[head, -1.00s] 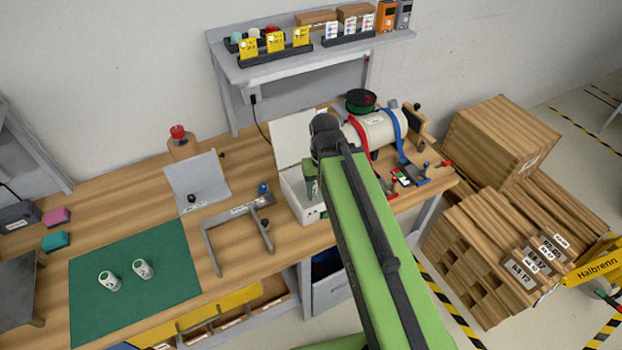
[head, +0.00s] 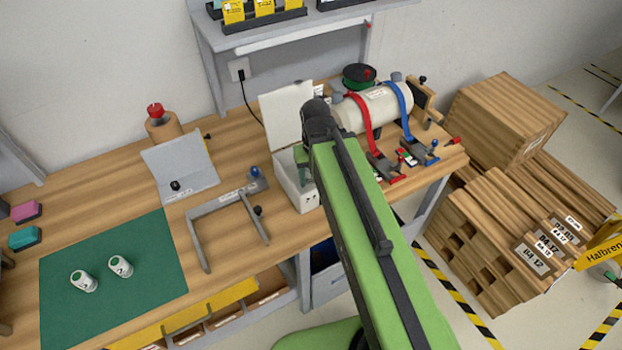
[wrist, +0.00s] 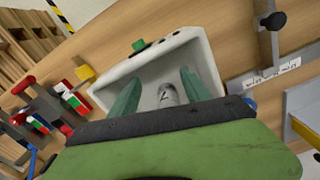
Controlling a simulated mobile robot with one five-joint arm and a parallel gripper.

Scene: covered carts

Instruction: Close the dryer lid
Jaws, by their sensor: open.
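The dryer is a white open box (head: 292,192) on the bench, with its pale flat lid (head: 287,112) standing up at its back edge. In the wrist view the box (wrist: 103,97) shows its hollow inside and a green knob (wrist: 138,45) on its outer wall. In the head view my arm hides part of the box, and the lid is not clear in the wrist view.
Right of the dryer stands a white tank (head: 375,106) with red and blue straps and clamps. A grey bracket frame (head: 228,207) lies left of it. A grey shelf (head: 290,40) hangs above.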

